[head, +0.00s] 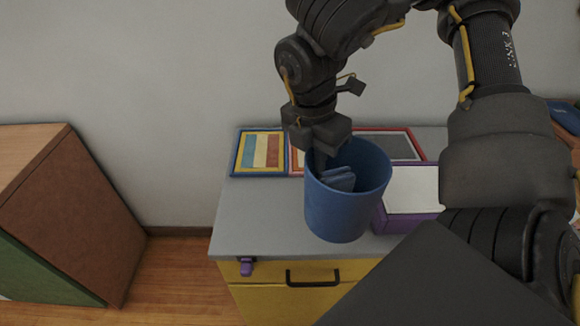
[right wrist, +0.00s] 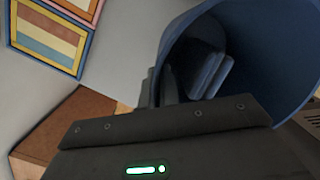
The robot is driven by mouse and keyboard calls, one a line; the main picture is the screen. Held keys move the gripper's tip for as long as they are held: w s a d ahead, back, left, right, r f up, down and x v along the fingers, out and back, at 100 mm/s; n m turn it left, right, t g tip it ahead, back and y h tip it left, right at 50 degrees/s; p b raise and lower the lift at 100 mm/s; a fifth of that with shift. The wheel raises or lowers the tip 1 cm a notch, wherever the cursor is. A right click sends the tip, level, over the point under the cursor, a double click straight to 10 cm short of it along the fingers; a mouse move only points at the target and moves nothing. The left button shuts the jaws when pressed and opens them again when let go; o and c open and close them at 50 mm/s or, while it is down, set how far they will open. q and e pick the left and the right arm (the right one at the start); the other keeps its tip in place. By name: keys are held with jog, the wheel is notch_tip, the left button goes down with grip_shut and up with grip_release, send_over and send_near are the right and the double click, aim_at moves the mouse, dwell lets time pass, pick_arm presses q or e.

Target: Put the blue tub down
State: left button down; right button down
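The blue tub (head: 338,215) is upright or nearly so, over the front part of the grey cabinet top (head: 260,215). My right gripper (head: 320,160) is at the tub's left rim, with its fingers on the wall. It looks shut on that wall. The right wrist view shows the tub (right wrist: 275,45) right in front of the gripper (right wrist: 160,85), its open mouth facing the camera. Blue pieces (head: 340,179) lie inside the tub. Whether the tub's base touches the cabinet top cannot be told. My left gripper is not in view.
A striped picture frame (head: 260,152) and a red-edged frame (head: 402,146) lie behind the tub. A purple box with a white top (head: 412,190) stands close on its right. The cabinet top left of the tub is clear. A brown box-like unit (head: 75,210) stands at left.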

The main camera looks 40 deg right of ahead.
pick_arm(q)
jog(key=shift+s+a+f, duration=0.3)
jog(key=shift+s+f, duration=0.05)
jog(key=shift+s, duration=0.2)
pick_arm(e)
jog(key=w+f, duration=0.7)
jog(key=f, duration=0.3)
jog(key=shift+w, duration=0.25)
jog(key=shift+a+f, duration=0.1)
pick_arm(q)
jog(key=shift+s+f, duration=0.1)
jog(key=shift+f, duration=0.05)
pick_arm(e)
jog(key=shift+f, duration=0.15)
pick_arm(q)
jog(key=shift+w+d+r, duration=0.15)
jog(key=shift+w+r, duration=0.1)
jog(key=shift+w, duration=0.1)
pick_arm(e)
jog(key=c, duration=1.6)
grip_release()
jog(key=shift+c, duration=0.2)
